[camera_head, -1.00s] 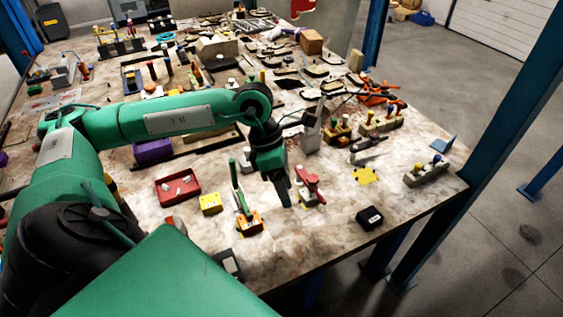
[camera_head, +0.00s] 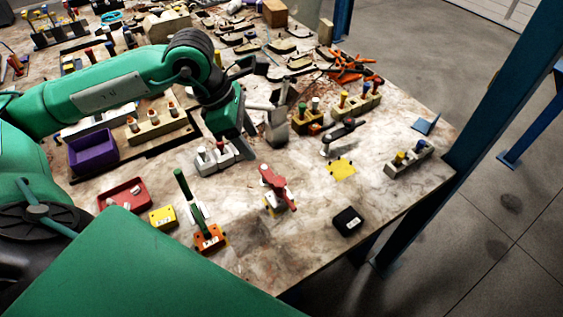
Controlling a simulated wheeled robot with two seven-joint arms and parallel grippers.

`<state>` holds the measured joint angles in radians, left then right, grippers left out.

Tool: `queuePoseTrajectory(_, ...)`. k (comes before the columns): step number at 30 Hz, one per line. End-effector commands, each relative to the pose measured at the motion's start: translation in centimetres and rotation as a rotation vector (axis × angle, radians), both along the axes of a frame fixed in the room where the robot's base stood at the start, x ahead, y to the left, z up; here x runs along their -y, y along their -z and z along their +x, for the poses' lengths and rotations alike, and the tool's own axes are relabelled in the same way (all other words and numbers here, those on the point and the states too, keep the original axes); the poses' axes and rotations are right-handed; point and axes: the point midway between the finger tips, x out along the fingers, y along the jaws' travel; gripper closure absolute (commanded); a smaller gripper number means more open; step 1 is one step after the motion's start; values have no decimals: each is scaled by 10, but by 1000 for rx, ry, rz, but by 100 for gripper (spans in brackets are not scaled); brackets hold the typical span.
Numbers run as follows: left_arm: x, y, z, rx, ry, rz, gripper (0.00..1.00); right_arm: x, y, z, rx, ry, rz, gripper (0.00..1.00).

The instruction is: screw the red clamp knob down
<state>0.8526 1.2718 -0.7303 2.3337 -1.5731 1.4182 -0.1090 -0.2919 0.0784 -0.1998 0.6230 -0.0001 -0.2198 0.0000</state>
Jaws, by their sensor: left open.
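The red clamp (camera_head: 275,182) stands on the near part of the table. Its red upper part slants over a small pale base; which part is the knob is too small to tell. My left gripper (camera_head: 244,150) hangs behind and to the left of it in the picture, apart from it. It is open, with nothing seen between its fingers. A clamp with a green upright handle (camera_head: 184,188) on an orange base (camera_head: 209,238) stands left of the red clamp. My right gripper is not in view.
A white block with pegs (camera_head: 222,160) lies just under my left gripper. A red tray (camera_head: 124,194), yellow block (camera_head: 163,217) and black box (camera_head: 348,221) are nearby. A yellow patch (camera_head: 341,169) lies to the right. Bare tabletop surrounds the red clamp's right side.

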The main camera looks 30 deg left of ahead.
Motion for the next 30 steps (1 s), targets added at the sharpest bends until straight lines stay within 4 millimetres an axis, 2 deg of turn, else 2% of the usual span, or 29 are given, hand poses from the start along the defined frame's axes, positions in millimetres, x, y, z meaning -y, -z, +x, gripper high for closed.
queuePoseTrajectory(5,7,17,3,-6,1,-1,49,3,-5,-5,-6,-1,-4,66)
queuePoseTrajectory(12,24,63,11,-8,1,-3,49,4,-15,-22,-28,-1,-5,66)
queuePoseTrajectory(21,42,112,21,-5,0,-2,49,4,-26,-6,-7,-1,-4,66)
queuePoseTrajectory(30,46,127,24,-2,0,0,49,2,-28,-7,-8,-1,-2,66)
